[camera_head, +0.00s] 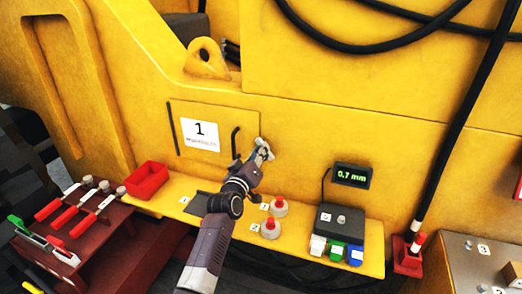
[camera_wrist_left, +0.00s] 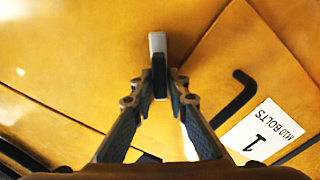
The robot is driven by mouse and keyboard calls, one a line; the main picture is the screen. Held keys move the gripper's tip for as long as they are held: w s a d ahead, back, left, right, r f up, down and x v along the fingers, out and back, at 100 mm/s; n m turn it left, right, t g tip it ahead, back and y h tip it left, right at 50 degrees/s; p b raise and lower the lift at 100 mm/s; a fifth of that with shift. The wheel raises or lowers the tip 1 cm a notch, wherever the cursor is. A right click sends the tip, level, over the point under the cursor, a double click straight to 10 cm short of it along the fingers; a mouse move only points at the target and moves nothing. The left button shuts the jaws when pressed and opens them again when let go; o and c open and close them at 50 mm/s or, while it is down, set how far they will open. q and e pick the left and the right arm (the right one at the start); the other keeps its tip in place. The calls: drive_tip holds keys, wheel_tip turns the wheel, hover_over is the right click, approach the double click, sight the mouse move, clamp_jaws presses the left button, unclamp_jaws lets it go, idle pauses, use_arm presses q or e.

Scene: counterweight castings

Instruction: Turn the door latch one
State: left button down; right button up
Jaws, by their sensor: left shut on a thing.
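The yellow door (camera_head: 219,120) with the white "1" label sits flush in the yellow casting and looks closed. It has a black handle (camera_head: 236,142) near its right edge. The door also shows in the left wrist view, upside down, with its handle (camera_wrist_left: 236,96) and label (camera_wrist_left: 262,132). My left gripper (camera_head: 262,152) is beside the door's right edge. In the left wrist view the gripper (camera_wrist_left: 159,88) is shut on the latch (camera_wrist_left: 157,43), a small upright piece with a pale end and a dark middle. The fingers partly hide the latch. My right gripper is not in view.
Below the door runs a yellow ledge with a red tray (camera_head: 147,180), red-and-white knobs (camera_head: 270,228) and a dark box (camera_head: 340,220). A gauge (camera_head: 352,175) reads 0.7 mm. A tool table (camera_head: 95,240) stands at left. Black cables hang at right.

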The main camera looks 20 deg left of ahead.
use_arm(q)
drive_tip(key=n, duration=0.5)
drive_tip(key=shift+a+f+n, duration=0.15)
drive_tip(key=shift+f+n, duration=0.15)
drive_tip(key=n, duration=0.4)
drive_tip(key=shift+f+n+p, duration=0.25)
drive_tip(key=shift+n+p, duration=0.05)
drive_tip(key=c, duration=2)
unclamp_jaws()
drive_tip(key=s, duration=0.7)
drive_tip(key=shift+s+a, duration=0.2)
drive_tip(key=shift+s, duration=0.05)
